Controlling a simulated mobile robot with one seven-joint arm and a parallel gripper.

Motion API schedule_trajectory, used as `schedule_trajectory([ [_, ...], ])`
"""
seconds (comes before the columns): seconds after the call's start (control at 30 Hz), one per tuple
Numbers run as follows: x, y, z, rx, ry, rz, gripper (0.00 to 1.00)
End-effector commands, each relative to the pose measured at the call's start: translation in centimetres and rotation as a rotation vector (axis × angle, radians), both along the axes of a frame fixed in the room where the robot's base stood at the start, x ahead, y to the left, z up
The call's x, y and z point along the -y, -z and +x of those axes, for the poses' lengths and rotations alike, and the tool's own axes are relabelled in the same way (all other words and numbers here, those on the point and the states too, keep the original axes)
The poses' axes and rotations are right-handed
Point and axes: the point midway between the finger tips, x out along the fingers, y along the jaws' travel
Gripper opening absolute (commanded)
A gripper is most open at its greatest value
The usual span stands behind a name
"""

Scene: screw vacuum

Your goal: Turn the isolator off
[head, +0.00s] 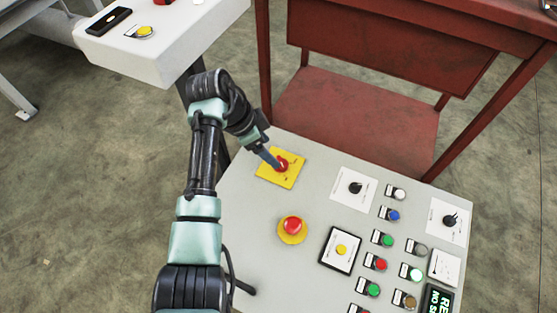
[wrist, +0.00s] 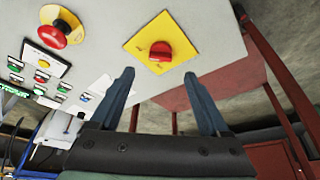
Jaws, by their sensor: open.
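The isolator is a red rotary knob (head: 283,164) on a square yellow plate (head: 289,181), near the far left corner of the sloping grey panel. In the wrist view the red knob (wrist: 160,52) and the yellow plate (wrist: 142,44) show whole. My gripper (head: 273,160) is at the knob in the head view, its fingers partly covering the plate. In the wrist view my gripper (wrist: 158,78) is open and empty, with the knob just beyond and between the two fingertips. I see no contact, and the exact gap cannot be told.
A red emergency button (head: 292,226) on a yellow disc sits nearer on the panel (head: 245,205). Black rotary switches (head: 355,187) and several coloured buttons lie to the right. A red bench (head: 360,120) stands behind. A white box (head: 165,45) is at upper left.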

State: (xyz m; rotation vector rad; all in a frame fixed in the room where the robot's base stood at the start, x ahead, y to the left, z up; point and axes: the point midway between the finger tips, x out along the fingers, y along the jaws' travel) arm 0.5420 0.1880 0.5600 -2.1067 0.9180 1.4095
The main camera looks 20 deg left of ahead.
Motion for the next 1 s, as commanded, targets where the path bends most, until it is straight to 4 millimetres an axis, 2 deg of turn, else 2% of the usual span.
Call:
schedule_trajectory([
  [0.03, 0.4, 1.6, 0.3, -0.002, 0.001, -0.001, 0.80],
  [0.1, 0.8, 2.9, 0.7, -0.002, 0.002, 0.000, 0.80],
  [0.3, 1.6, 5.6, 1.5, -0.001, 0.000, 0.001, 0.80],
  [0.5, 2.0, 6.6, 1.9, 0.000, 0.001, 0.002, 0.80],
  [0.77, 2.0, 6.6, 2.0, 0.001, -0.001, 0.001, 0.80],
  [0.87, 2.0, 6.6, 1.9, 0.001, -0.001, 0.001, 0.66],
  [1.0, 2.0, 6.6, 1.9, 0.001, -0.001, 0.001, 0.40],
])
